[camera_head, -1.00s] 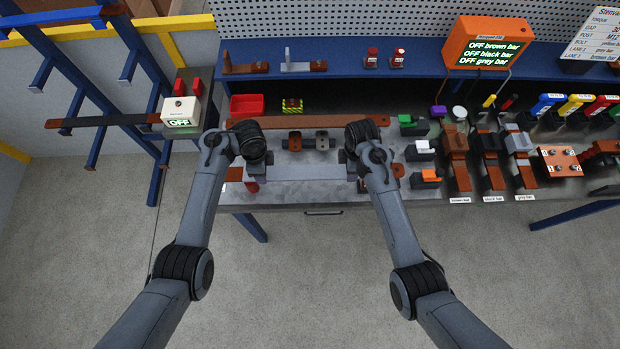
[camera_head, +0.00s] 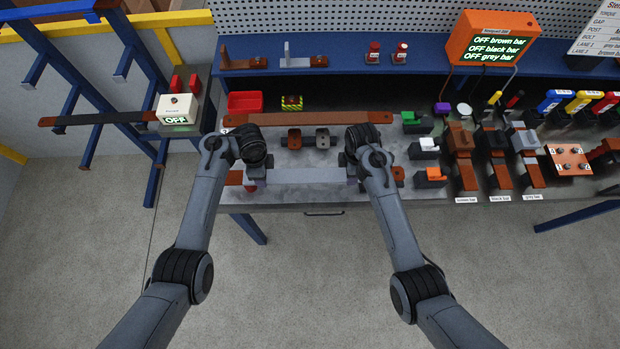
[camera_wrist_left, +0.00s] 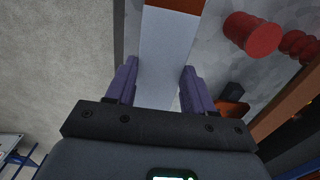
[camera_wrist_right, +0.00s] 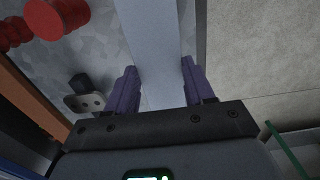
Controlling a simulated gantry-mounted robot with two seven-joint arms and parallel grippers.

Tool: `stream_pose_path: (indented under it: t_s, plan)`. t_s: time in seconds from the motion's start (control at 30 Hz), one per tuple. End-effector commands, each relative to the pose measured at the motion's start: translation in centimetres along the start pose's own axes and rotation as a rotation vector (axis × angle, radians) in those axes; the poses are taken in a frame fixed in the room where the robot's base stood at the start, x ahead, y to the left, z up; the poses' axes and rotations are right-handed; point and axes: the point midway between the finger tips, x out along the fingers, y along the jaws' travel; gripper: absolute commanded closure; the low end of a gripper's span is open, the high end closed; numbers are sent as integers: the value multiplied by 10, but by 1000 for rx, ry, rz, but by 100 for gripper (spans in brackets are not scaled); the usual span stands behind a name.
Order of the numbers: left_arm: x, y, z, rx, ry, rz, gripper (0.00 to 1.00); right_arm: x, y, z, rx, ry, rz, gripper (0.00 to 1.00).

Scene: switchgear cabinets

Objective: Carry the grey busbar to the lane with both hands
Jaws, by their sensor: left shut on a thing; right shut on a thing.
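The grey busbar (camera_head: 306,176) lies level across the front of the bench, with a brown end showing at the left. My left gripper (camera_head: 257,170) is shut on it near its left end; in the left wrist view the grey bar (camera_wrist_left: 166,55) runs between the purple fingers, the brown end beyond. My right gripper (camera_head: 352,168) is shut on it near its right end; the bar (camera_wrist_right: 150,45) runs between those fingers too. The arms hide parts of both ends. I cannot tell whether the bar touches the bench. I cannot tell which place is the lane.
A long brown bar (camera_head: 310,119) lies behind. Coloured clamp blocks (camera_head: 428,146) and the labelled brown, black and grey bar units (camera_head: 525,142) stand to the right. A red tray (camera_head: 245,102) is back left. Open floor lies in front.

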Motion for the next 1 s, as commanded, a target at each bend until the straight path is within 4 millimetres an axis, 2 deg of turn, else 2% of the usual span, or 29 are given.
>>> stream_pose_path:
  t_s: [0.1, 0.13, 0.27, 0.3, 0.67, 0.87, 1.0]
  plan:
    - [5, -2, -1, 2, 3, -6, 100, 4, 2, -1, -1, 2, 8, 100]
    - [6, 0, -1, 2, 2, 0, 44, 6, 0, -1, -1, 1, 2, 44]
    - [5, 0, -1, 1, 1, 0, 24, 5, 0, -1, -1, 1, 1, 24]
    - [5, 0, -1, 1, 1, 0, 22, 5, 0, -1, -1, 1, 1, 22]
    - [2, 0, -1, 0, 2, -1, 22, 5, 0, 0, 0, 0, 0, 22]
    - [-14, -1, -3, 2, 6, -1, 22, 5, 0, 0, 0, 0, 0, 22]
    - [-35, -1, -4, 2, 8, -5, 22, 5, 0, 0, 0, 0, 0, 22]
